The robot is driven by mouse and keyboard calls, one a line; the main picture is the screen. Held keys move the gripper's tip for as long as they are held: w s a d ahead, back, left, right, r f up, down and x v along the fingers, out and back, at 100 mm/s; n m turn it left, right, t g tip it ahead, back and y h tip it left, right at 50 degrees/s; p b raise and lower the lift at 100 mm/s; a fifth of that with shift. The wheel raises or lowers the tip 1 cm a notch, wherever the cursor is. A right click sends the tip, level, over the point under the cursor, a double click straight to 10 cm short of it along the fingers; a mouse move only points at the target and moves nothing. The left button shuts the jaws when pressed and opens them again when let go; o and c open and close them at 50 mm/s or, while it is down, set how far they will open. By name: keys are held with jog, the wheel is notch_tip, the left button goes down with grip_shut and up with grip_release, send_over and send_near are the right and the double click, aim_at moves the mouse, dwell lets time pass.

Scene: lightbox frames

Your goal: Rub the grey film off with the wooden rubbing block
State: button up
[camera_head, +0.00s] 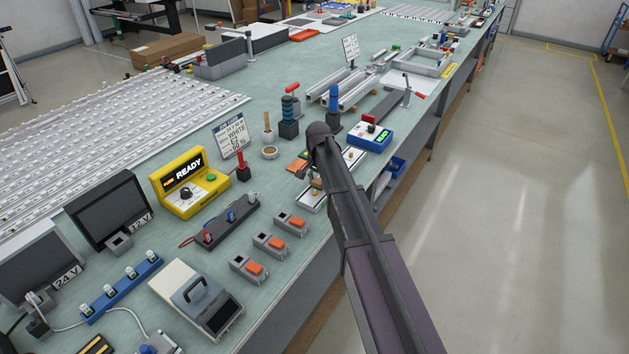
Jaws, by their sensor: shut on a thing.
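My gripper (314,175) is at the end of my arm, low over a narrow light-coloured frame (309,202) near the bench's front edge. It is shut on a small tan piece, which looks like the wooden rubbing block (317,184); my arm and fingers hide much of it. The block is at or just above the frame's surface; I cannot tell if it touches. The frame continues right of my arm, with a pale strip (353,158) showing there. The grey film is too small and too covered to make out.
An orange pad (297,165) lies left of my gripper. A yellow READY box (190,183) and several grey-orange clips (270,243) are nearer. The floor right is clear.

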jog(key=shift+s+d, duration=0.4)
jog(key=shift+d, duration=0.05)
jog(key=shift+d, duration=0.1)
jog(key=shift+s+d, duration=0.85)
jog(key=shift+d, duration=0.3)
jog(key=shift+r, duration=0.15)
notch_tip(320, 180, up, 6)
jog(key=p, duration=0.6)
notch_tip(320, 180, up, 3)
jog(key=p, duration=0.3)
dwell(0.5)
